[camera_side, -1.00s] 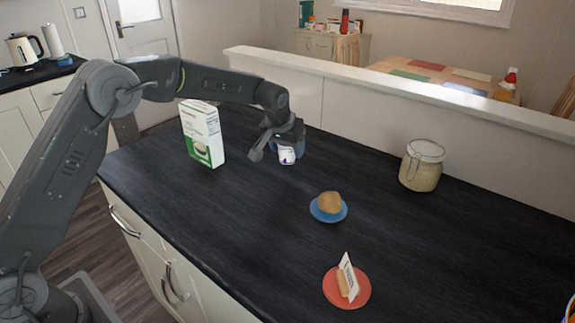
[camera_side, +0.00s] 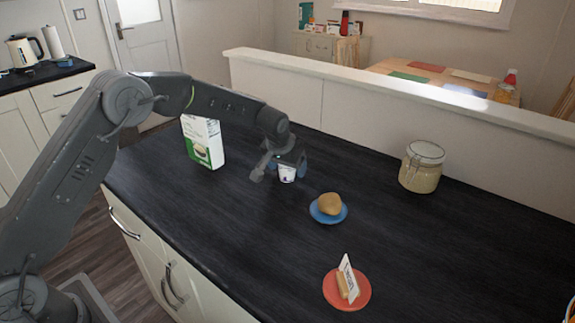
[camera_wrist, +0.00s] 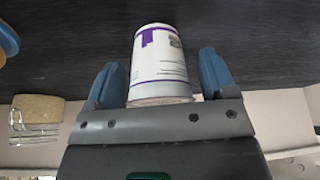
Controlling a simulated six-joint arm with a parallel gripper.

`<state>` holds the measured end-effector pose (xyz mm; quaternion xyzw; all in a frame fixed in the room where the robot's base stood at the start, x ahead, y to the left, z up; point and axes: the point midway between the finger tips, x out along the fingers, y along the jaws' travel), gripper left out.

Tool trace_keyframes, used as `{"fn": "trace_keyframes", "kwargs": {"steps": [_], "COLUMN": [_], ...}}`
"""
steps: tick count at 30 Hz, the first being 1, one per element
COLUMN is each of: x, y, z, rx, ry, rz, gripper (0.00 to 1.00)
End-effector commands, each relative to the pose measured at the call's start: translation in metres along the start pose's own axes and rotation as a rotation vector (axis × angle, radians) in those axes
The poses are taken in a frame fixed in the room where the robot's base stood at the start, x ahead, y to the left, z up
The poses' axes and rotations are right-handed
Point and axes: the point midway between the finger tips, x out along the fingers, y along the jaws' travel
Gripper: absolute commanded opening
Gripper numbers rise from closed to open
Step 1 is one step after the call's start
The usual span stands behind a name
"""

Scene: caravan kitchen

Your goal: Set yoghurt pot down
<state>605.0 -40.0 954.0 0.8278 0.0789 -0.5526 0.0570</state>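The yoghurt pot (camera_side: 287,173), white with purple markings, is upright on the dark worktop, or nearly touching it, just behind the blue saucer. My gripper (camera_side: 288,168) is around it from above. In the wrist view the pot (camera_wrist: 162,65) lies between the two blue fingers of my gripper (camera_wrist: 162,75). A dark gap shows beside the right finger, and the left finger is very close to the pot's side. The fingers look open. The pot's lid end is partly hidden by the gripper body.
A green and white carton (camera_side: 202,142) stands left of my gripper. A blue saucer (camera_side: 317,216) holds a brown potato-like item (camera_side: 330,203). A red saucer (camera_side: 360,296) holds a block with a card. A glass jar (camera_side: 421,167) stands right, near the low wall (camera_side: 390,98). Bare worktop lies between.

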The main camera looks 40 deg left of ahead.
Motion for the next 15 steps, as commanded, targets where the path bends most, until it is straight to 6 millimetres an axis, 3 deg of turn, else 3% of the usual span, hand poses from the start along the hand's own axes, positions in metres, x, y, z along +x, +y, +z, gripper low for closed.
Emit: {"fn": "trace_keyframes", "kwargs": {"steps": [10, 15], "x": [-0.002, -0.021], "y": [0.0, 0.0], "z": [-0.001, -0.003], "rx": [0.0, 0.0], "ry": [0.001, 0.005], "rz": [0.0, 0.001], "gripper": [0.85, 0.85]}}
